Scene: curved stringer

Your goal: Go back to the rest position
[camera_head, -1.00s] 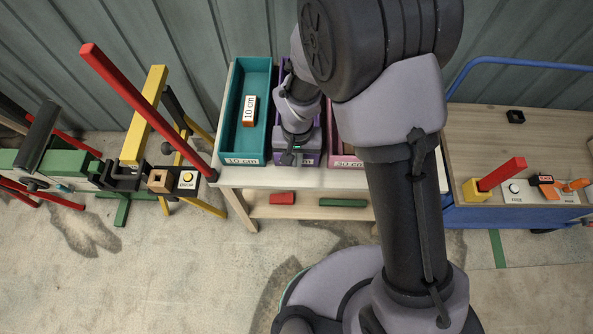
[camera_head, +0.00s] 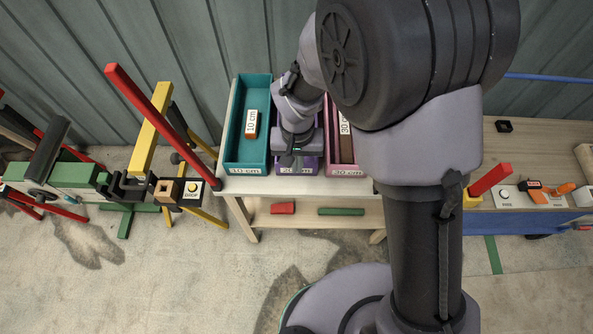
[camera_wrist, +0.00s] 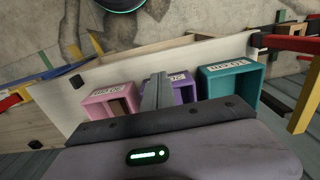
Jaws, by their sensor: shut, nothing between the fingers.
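My gripper (camera_head: 297,158) hangs over the purple 20 cm box (camera_head: 311,165) on the white-topped table, and the arm hides most of that box. In the wrist view the fingers (camera_wrist: 157,92) are shut together with nothing between them. They appear in front of the purple box (camera_wrist: 184,92), between the pink box (camera_wrist: 98,108) and the teal box (camera_wrist: 232,70). I cannot tell how high above the box the fingers are.
The teal 10 cm box (camera_head: 236,135) holds a labelled block (camera_head: 251,124). The pink 30 cm box (camera_head: 347,172) holds a longer block (camera_head: 345,135). A vise bench (camera_head: 75,175) with red and yellow bars stands left. A wooden workbench (camera_head: 525,150) stands right.

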